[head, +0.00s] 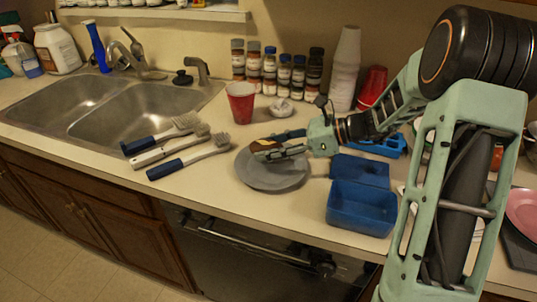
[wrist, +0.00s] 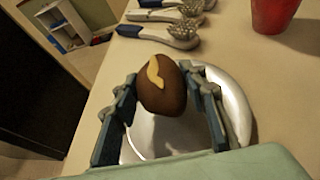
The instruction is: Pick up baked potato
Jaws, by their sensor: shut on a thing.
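The baked potato (wrist: 162,90) is brown with a yellow streak on top. In the wrist view it sits between the two fingers of my gripper (wrist: 165,98), which is shut on it. In the head view the potato (head: 262,146) shows at the tip of my gripper (head: 278,152), partly hidden by the fingers. Both are over a round grey plate (head: 272,178); I cannot tell whether the potato touches it. The plate also shows shiny in the wrist view (wrist: 238,108).
Several brushes (head: 190,160) lie left of the plate. A red cup (head: 241,103) and a small white object (head: 283,107) stand behind it. A blue container (head: 360,207) is at right. Spice jars (head: 284,72) and stacked white cups (head: 345,70) line the wall. The double sink (head: 130,112) is left.

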